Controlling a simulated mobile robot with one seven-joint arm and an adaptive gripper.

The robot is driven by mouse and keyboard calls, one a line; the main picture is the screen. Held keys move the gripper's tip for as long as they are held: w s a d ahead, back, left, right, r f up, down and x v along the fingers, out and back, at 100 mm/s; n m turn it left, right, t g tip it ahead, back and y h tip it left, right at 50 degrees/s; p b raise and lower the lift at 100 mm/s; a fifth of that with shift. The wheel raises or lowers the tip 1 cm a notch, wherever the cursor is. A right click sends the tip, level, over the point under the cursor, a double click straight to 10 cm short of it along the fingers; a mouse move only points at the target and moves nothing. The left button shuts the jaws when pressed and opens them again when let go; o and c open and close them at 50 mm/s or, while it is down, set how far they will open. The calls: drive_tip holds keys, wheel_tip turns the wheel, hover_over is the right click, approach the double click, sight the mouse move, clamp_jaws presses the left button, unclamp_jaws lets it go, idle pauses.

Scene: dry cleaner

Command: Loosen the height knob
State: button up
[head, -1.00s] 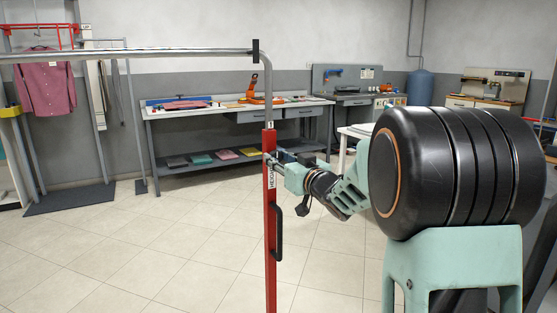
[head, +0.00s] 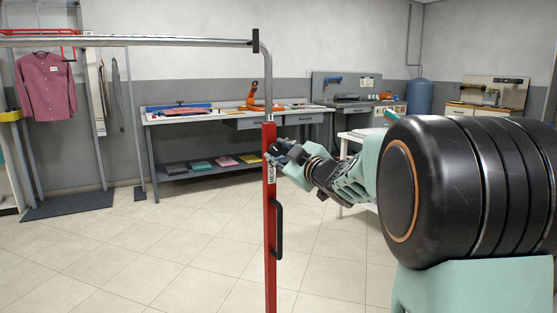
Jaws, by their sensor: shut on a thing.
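A red upright post (head: 270,220) stands in the middle of the head view, with a chrome pole (head: 268,85) rising from its top. My gripper (head: 277,153) reaches in from the right at the upper part of the post, just above the label. It is shut on the height knob, which the fingers mostly hide. I cannot make out whether the knob is loose.
A chrome rail (head: 130,41) runs left from the top of the pole. A black handle (head: 279,228) is on the post below the gripper. A workbench (head: 230,118) stands behind, and a pink shirt (head: 46,85) hangs at the left. The tiled floor around the post is clear.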

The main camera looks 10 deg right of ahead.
drive_tip(key=n+b, duration=0.2)
drive_tip(key=n, duration=0.2)
drive_tip(key=shift+f+n+b, duration=0.15)
drive_tip(key=shift+n+b, duration=0.15)
drive_tip(key=shift+b, duration=0.1)
drive_tip(key=shift+n+b, duration=1.35)
drive_tip(key=shift+n, duration=0.85)
drive_tip(key=shift+r, duration=0.2)
drive_tip(key=o, duration=1.2)
drive_tip(key=shift+c, duration=0.2)
drive_tip(key=v, duration=0.7)
drive_tip(key=shift+s, duration=0.2)
